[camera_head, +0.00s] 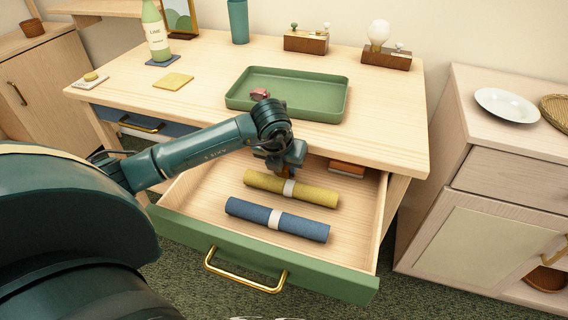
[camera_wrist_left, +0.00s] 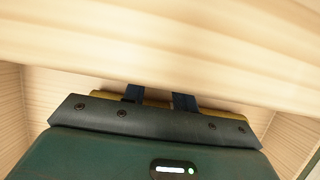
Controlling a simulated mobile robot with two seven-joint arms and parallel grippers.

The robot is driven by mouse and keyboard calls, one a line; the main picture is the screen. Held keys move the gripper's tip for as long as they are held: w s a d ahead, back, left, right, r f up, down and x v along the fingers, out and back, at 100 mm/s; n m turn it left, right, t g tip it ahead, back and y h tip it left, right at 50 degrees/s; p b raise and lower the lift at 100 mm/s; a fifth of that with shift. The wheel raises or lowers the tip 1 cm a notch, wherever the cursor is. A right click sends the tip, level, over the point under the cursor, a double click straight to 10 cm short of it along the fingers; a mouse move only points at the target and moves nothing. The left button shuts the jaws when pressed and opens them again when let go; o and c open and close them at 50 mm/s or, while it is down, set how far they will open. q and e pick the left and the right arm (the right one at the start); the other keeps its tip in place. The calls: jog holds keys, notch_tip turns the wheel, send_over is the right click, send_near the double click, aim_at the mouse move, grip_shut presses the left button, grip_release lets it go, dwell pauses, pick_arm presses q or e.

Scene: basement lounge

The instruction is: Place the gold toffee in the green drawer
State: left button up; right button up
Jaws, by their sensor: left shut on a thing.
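The green drawer (camera_head: 186,224) is pulled out below the desk and open at the top. My left gripper (camera_head: 284,170) hangs over its inside, near the desk's front edge, fingers down. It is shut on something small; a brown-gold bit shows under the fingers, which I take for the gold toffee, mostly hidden. In the left wrist view the two dark fingers (camera_wrist_left: 158,98) show with a yellow strip behind them; I cannot tell which thing this strip is. My right gripper is not in view.
In the drawer lie a yellow roll (camera_head: 318,196), a blue roll (camera_head: 305,228) and a red-brown block (camera_head: 347,168). The green tray (camera_head: 318,108) on the desk holds a small pinkish thing (camera_head: 259,94). The desk edge overhangs the drawer's back. The drawer's left floor is clear.

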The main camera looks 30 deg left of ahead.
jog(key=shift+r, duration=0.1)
pick_arm(q)
jog(key=shift+f, duration=0.1)
jog(key=o, duration=0.9)
jog(key=shift+o, duration=0.2)
jog(key=shift+r, duration=0.3)
jog(key=p+v, duration=0.1)
jog(key=v, duration=1)
jog(key=shift+s+r, duration=0.3)
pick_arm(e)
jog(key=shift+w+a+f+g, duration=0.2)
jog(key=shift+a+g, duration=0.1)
